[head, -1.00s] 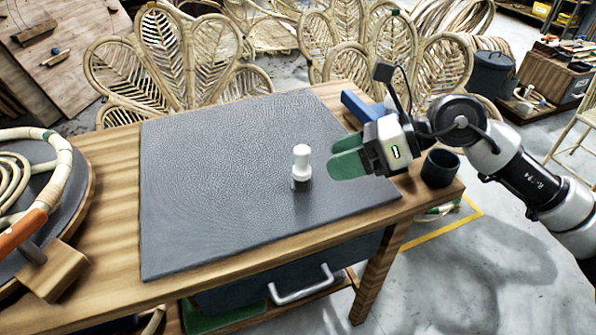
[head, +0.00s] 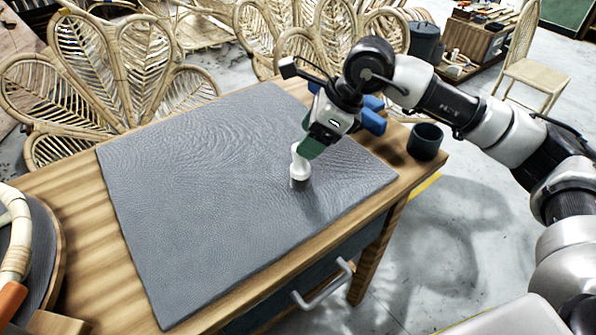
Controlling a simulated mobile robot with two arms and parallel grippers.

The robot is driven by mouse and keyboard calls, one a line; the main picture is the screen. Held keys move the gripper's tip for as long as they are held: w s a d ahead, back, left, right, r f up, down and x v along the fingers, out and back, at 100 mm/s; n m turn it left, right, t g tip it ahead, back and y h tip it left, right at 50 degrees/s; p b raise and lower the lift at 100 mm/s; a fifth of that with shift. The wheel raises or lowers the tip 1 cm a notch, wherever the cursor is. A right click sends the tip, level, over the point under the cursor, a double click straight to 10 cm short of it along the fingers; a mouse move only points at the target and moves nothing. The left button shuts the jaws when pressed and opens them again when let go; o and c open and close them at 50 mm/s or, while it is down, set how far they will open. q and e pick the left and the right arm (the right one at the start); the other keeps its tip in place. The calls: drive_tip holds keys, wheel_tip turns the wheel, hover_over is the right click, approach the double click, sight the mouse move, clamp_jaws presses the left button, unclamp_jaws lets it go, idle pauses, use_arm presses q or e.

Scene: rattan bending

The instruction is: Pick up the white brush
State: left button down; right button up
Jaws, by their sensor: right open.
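The white brush (head: 299,167) stands upright on the grey mat (head: 200,190), its white handle up and a darker part at its base. My right gripper (head: 307,148), with green fingers, comes down over the brush from the upper right. Its fingers are open and lie at the top of the handle, partly hiding it. I cannot tell whether they touch it. My left gripper is not in view.
The mat lies on a wooden table (head: 78,212). A dark cup (head: 425,141) stands at the table's right end, near a blue object (head: 372,118) behind my gripper. A rattan coil (head: 14,235) lies at the left. Rattan chair backs (head: 95,80) stand behind the table.

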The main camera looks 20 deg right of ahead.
sight(300, 167)
drive_tip(key=x, duration=0.5)
drive_tip(key=shift+s, duration=0.2)
drive_tip(key=shift+w+a+f, duration=0.1)
drive_tip(key=shift+a+f, duration=0.1)
drive_tip(key=shift+f, duration=0.05)
drive_tip(key=c, duration=1)
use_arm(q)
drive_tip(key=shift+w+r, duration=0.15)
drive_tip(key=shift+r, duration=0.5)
use_arm(e)
drive_tip(key=shift+c, duration=0.2)
drive_tip(key=shift+r, duration=0.15)
